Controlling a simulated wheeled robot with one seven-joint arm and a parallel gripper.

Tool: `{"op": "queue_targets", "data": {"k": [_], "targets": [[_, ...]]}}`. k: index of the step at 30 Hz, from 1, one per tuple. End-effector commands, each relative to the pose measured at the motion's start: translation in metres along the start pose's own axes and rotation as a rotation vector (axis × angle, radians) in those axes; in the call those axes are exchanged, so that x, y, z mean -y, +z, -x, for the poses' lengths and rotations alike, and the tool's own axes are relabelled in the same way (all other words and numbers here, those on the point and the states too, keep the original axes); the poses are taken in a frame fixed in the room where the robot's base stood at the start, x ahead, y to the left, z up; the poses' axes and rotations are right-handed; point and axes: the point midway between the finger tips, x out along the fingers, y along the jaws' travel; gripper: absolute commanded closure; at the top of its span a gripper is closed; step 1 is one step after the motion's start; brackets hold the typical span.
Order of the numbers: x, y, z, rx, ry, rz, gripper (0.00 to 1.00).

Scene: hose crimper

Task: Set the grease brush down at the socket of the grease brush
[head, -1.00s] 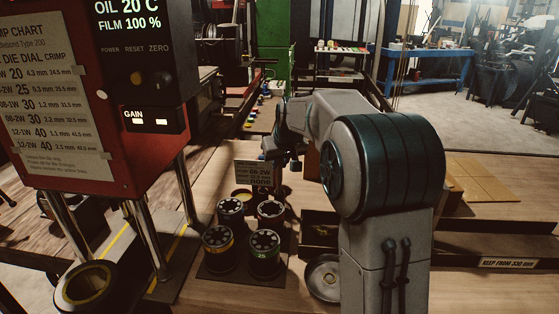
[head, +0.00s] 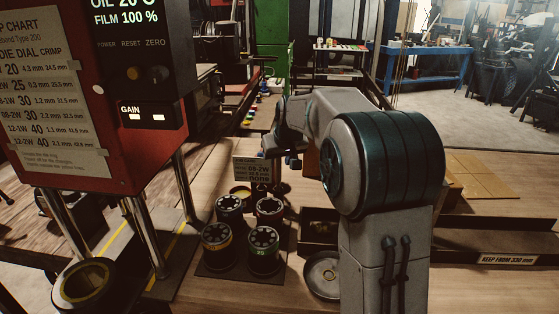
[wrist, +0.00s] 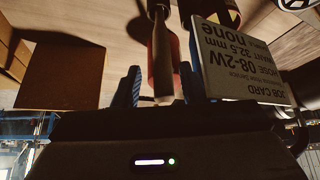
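In the wrist view, the blue fingertips of my gripper (wrist: 160,90) stand apart, with a slim brown-grey handle (wrist: 162,60), seemingly the grease brush, between them. A gap shows on each side of the handle, so the fingers do not appear to press on it. Something red lies beside the handle. The brush's lower end and its socket cannot be made out. In the head view, my gripper (head: 290,161) is small and dark, above the bench behind the dies, and the brush cannot be told apart there.
The job card (head: 258,170) stands close beside my gripper; it also shows in the wrist view (wrist: 240,62). Several round dies (head: 264,240) stand in front of it. A metal dish (head: 323,272) and a dark tray (head: 318,229) lie right. The red crimper (head: 150,165) stands left.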

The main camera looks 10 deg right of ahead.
Motion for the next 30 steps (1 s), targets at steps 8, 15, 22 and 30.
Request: {"op": "queue_targets", "data": {"k": [8,15,22,30], "targets": [[0.004,0.002,0.000,0.006,-0.006,0.005,0.58],[0.002,0.001,0.034,0.000,-0.004,0.003,0.58],[-0.001,0.001,0.088,-0.002,-0.001,0.000,0.58],[-0.003,0.000,0.130,0.000,0.000,-0.003,0.58]]}}
